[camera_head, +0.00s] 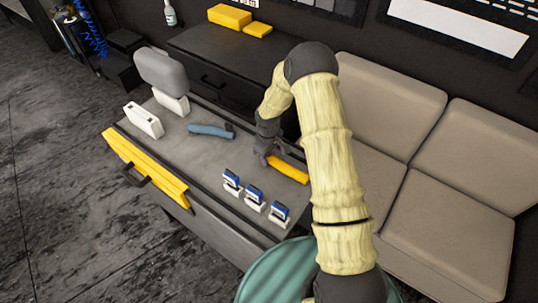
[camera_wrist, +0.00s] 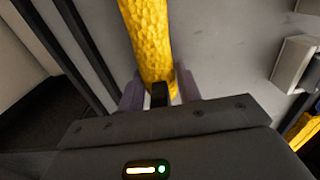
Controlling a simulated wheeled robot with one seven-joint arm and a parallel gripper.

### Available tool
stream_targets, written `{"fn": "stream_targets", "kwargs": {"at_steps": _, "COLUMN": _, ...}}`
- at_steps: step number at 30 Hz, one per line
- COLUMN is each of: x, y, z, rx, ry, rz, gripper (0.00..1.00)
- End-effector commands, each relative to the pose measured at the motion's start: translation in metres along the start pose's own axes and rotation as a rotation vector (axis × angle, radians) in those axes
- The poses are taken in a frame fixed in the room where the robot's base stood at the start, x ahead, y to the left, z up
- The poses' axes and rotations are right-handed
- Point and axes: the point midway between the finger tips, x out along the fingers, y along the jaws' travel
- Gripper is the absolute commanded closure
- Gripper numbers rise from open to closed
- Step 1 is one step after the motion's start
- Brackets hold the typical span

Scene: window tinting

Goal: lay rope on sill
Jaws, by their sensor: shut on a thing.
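My gripper (camera_head: 268,157) is low over the right part of the grey worktop (camera_head: 185,158). It is shut on one end of a thick yellow rope (camera_head: 289,169), which points away to the right. In the wrist view the rope (camera_wrist: 148,40) has a bumpy surface, and its near end sits between the purple fingers of my gripper (camera_wrist: 160,90). I cannot tell whether the rope touches the worktop. A long yellow strip (camera_head: 150,168) lies along the worktop's left front edge, above a black handle. I cannot clearly make out which part is the sill.
Several blue-and-white blocks (camera_head: 253,195) stand near the front edge. A blue curved tool (camera_head: 208,130), a white case (camera_head: 143,120) and a grey pad on a white base (camera_head: 162,75) are farther left. A beige sofa (camera_head: 440,180) is at the right. The worktop's middle is clear.

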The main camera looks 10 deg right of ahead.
Motion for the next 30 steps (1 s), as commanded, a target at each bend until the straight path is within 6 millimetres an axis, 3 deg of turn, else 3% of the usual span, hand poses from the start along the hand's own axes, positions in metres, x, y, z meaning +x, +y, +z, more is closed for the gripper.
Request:
{"fn": "stream_targets", "kwargs": {"at_steps": 2, "x": 0.003, "y": -0.001, "z": -0.001, "rx": -0.002, "ry": 0.000, "rz": 0.000, "gripper": 0.95}}
{"fn": "stream_targets", "kwargs": {"at_steps": 3, "x": 0.003, "y": -0.001, "z": -0.001, "rx": -0.002, "ry": 0.000, "rz": 0.000, "gripper": 0.64}}
{"fn": "stream_targets", "kwargs": {"at_steps": 6, "x": 0.002, "y": -0.001, "z": -0.001, "rx": -0.002, "ry": 0.000, "rz": 0.000, "gripper": 0.44}}
{"fn": "stream_targets", "kwargs": {"at_steps": 20, "x": -0.006, "y": 0.002, "z": 0.000, "rx": 0.004, "ry": 0.003, "rz": 0.002, "gripper": 0.44}}
{"fn": "stream_targets", "kwargs": {"at_steps": 30, "x": -0.056, "y": 0.002, "z": 0.000, "rx": 0.004, "ry": 0.005, "rz": 0.004, "gripper": 0.44}}
